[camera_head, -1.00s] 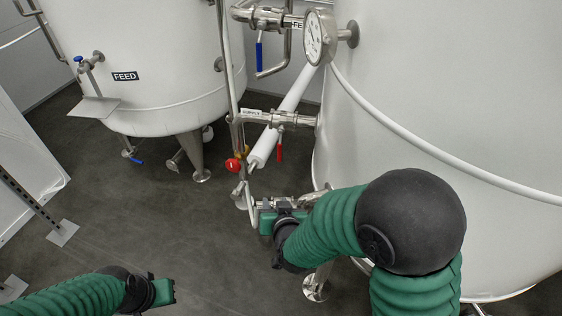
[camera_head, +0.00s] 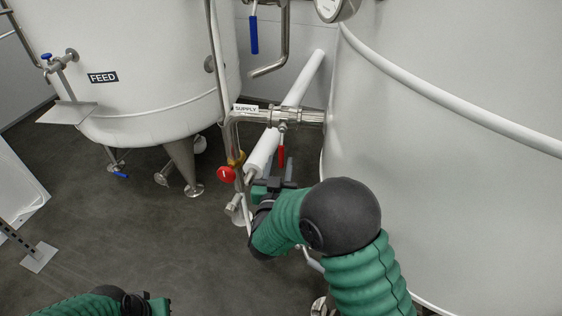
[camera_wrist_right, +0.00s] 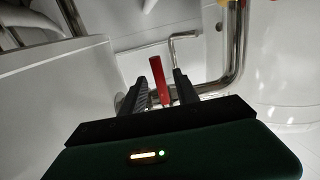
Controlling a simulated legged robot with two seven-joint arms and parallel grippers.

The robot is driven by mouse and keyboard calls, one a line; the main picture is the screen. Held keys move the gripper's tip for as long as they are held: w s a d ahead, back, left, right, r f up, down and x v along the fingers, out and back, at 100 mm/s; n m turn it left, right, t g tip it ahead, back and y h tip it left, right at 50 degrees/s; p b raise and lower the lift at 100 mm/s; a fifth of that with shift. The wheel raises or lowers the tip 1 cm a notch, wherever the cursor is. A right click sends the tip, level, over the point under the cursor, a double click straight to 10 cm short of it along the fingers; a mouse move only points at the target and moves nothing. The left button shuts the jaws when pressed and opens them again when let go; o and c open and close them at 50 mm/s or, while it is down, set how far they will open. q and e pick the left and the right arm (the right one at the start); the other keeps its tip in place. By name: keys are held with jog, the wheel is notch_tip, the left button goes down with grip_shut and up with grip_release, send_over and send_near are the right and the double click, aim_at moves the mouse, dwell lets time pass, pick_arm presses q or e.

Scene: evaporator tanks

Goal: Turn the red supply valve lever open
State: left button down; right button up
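The red supply valve lever (camera_head: 281,157) hangs down from the valve on the steel pipe marked SUPPLY (camera_head: 246,107). My right gripper (camera_head: 275,181) is just below the lever, pointing up toward it. In the right wrist view the lever (camera_wrist_right: 158,80) stands between the two dark fingers (camera_wrist_right: 160,90), with a gap on each side. The right gripper is open. I cannot tell how deep the lever sits between the fingers. My left gripper (camera_head: 152,306) is at the bottom edge of the head view, partly cut off, far from the valve.
A round red knob (camera_head: 226,174) sits left of the lever. A white padded pipe (camera_head: 290,108) slopes behind it. A large white tank (camera_head: 440,130) stands at the right, the FEED tank (camera_head: 150,60) at the left. A blue lever (camera_head: 254,35) hangs above.

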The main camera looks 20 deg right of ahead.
aim_at(281, 160)
jog(key=x, duration=0.2)
jog(key=shift+w, duration=0.3)
jog(key=shift+w+d, duration=0.25)
jog(key=shift+c, duration=0.4)
grip_shut()
dwell(0.6)
